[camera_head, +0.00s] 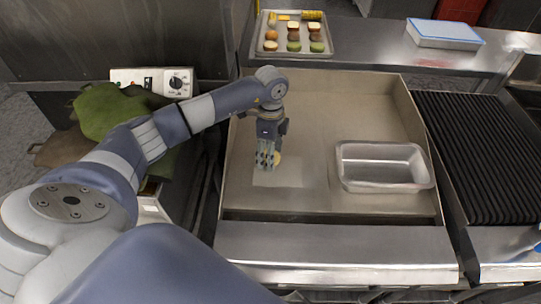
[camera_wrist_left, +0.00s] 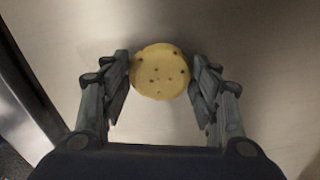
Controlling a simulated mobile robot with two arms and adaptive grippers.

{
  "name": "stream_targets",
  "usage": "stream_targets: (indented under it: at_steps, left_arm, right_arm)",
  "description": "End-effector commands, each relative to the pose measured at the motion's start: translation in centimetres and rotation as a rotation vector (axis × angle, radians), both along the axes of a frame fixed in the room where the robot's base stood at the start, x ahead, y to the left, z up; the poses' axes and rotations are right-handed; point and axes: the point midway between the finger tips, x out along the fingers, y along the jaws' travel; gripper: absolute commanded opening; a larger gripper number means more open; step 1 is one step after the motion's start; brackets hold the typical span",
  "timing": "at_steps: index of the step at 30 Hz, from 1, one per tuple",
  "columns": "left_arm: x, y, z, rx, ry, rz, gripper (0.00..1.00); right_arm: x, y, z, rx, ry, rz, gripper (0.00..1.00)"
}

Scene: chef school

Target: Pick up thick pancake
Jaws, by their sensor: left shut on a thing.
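The thick pancake (camera_wrist_left: 160,72) is a pale yellow round disc with small dark spots. In the left wrist view it sits between the two fingers of my left gripper (camera_wrist_left: 161,80), which is shut on it by its sides. In the head view the gripper (camera_head: 267,158) points down over the left part of the flat metal griddle (camera_head: 310,105). Only a small yellow edge of the pancake (camera_head: 277,158) shows there beside the fingers. I cannot tell whether it touches the griddle. My right gripper is not in view.
An empty metal pan (camera_head: 385,165) stands on the right of the griddle. A black ribbed grill (camera_head: 480,145) lies farther right. A tray of food pieces (camera_head: 270,48) and a white-blue box (camera_head: 444,35) are at the back. Raised walls edge the griddle.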

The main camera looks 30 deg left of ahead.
Motion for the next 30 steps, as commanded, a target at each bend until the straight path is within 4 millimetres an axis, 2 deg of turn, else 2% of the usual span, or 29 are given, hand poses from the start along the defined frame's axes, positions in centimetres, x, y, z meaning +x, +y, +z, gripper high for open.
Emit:
stream_targets:
  at_steps: [8, 12, 24, 30]
  left_arm:
    - [0.1, 0.0, 1.3, 0.0, -0.002, 0.0, 0.34]
    - [0.1, 0.0, 3.6, 0.0, -0.006, -0.001, 0.34]
    - [-8.4, -3.6, 4.0, 0.001, 0.0, -0.006, 0.34]
    - [-11.9, -5.2, 4.5, 0.001, -0.001, -0.004, 0.34]
  right_arm:
    - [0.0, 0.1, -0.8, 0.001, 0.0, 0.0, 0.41]
    - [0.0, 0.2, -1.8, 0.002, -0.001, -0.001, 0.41]
    - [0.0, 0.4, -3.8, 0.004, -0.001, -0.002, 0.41]
    - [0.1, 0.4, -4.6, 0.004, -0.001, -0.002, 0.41]
